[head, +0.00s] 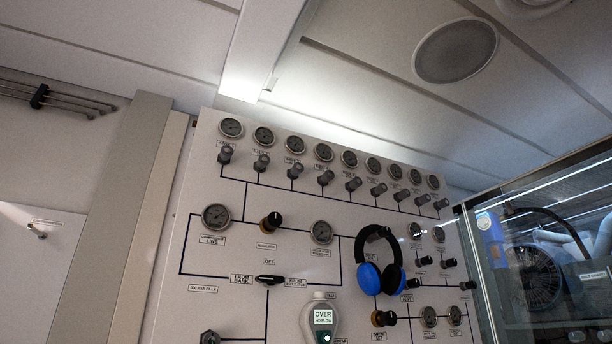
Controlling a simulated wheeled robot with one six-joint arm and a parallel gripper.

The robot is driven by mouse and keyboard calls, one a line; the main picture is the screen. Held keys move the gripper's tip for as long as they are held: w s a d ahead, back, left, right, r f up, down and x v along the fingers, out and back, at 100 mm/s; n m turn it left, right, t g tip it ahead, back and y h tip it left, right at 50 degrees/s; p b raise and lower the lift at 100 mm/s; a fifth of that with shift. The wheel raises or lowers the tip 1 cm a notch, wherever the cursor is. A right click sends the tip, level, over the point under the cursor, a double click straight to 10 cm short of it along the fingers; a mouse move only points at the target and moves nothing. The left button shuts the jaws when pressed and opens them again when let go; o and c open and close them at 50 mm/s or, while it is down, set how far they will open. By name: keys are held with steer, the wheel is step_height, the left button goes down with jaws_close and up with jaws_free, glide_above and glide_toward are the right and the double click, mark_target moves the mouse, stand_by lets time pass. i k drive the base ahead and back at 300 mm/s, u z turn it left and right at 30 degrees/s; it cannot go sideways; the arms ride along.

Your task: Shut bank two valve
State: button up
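The white fill panel (202,168) stands ahead, tilted in the picture. A row of several round gauges (263,136) runs along its top, with a dark-capped valve knob below each. The second knob from the left (262,163) sits under the second gauge; the small labels there are too small to read, so I cannot confirm which is bank two. The first knob (225,154) and third knob (295,171) flank it. I cannot tell whether any of these valves is open or shut. My gripper is not in view.
Blue and black headphones (369,277) hang on the panel's right half. A black lever (270,280) sits mid-panel. A glass cabinet (543,250) stands at right. The upper knob row looks unobstructed.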

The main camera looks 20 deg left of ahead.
mark_target(263, 161)
steer(key=u, duration=0.3)
steer(key=i, duration=1.05)
steer(key=u, duration=0.65)
